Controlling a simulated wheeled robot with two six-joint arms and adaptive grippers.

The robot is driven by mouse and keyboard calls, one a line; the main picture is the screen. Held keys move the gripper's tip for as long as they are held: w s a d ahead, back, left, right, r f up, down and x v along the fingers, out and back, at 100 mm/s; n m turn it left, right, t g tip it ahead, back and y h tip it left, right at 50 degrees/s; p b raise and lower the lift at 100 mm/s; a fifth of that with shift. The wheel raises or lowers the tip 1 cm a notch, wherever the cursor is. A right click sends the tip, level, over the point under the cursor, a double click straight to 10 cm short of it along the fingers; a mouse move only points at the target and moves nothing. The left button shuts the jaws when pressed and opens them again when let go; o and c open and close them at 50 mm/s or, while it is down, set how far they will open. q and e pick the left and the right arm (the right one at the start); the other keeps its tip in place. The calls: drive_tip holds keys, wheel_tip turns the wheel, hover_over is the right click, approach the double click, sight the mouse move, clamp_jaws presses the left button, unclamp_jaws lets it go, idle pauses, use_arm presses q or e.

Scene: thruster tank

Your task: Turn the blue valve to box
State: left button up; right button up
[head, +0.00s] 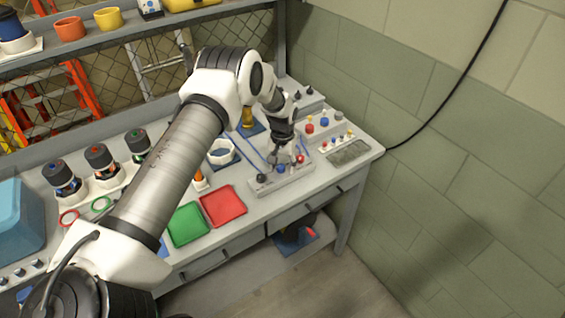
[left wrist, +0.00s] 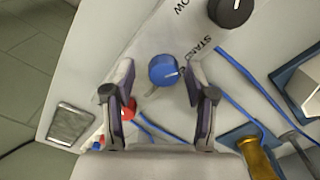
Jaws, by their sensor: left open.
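The blue valve (head: 281,169) is a round knob on a light grey panel (head: 296,184) on the bench. In the left wrist view the blue valve (left wrist: 163,70) has a white mark on its top, pointing right. My left gripper (head: 284,160) reaches down over the panel. In the left wrist view my left gripper (left wrist: 161,72) is open, with one finger on each side of the valve and gaps between. Partly visible lettering, "STAND" and "OW", lies beside the knob. No box label can be read. My right gripper is not in view.
A black knob (left wrist: 229,12) sits on the same panel, and a red knob (left wrist: 128,110) is close to one finger. A red tray (head: 223,206) and a green tray (head: 188,224) lie left of the panel. A white hexagonal part (head: 221,152) stands behind. A wall bounds the right.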

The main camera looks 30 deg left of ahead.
use_arm(q)
drive_tip(key=shift+d, duration=0.1)
drive_tip(key=shift+s+r, duration=0.15)
drive_tip(key=shift+r, duration=0.1)
drive_tip(key=c, duration=0.3)
drive_tip(key=shift+s+r, duration=0.2)
drive_tip(key=shift+s, duration=0.1)
drive_tip(key=c, duration=0.6)
drive_tip(key=shift+a, duration=0.2)
clamp_jaws()
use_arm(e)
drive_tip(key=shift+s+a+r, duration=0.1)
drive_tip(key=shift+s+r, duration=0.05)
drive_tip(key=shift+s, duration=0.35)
use_arm(q)
drive_tip(key=shift+f, duration=0.15)
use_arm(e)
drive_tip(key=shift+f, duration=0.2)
